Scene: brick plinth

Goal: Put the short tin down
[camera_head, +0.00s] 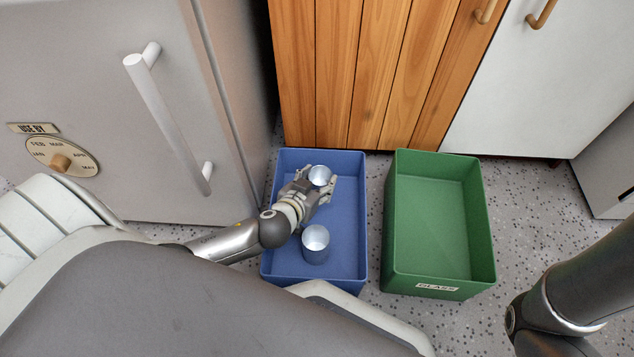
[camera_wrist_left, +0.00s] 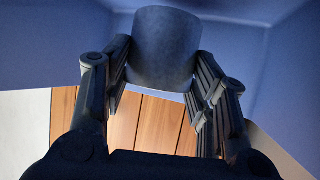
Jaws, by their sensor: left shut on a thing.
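The short tin (camera_head: 320,174) is a small silvery can held in my left gripper (camera_head: 317,187), over the far half of the blue crate (camera_head: 359,262). In the left wrist view the tin (camera_wrist_left: 166,48) is a grey cylinder between the two dark fingers (camera_wrist_left: 166,78), with blue crate walls around it. The gripper is shut on it. I cannot tell whether its base touches the crate floor. A second, taller-looking silvery tin (camera_head: 316,245) stands upright in the near half of the blue crate, apart from the gripper. My right gripper is out of view.
A green crate (camera_head: 480,225) labelled "GLASS" (camera_head: 437,288) stands empty to the right of the blue one. Wooden (camera_head: 370,80) and white cabinet fronts (camera_head: 545,85) rise behind. A grey appliance (camera_head: 110,130) with a long handle stands left. Speckled floor shows around the crates.

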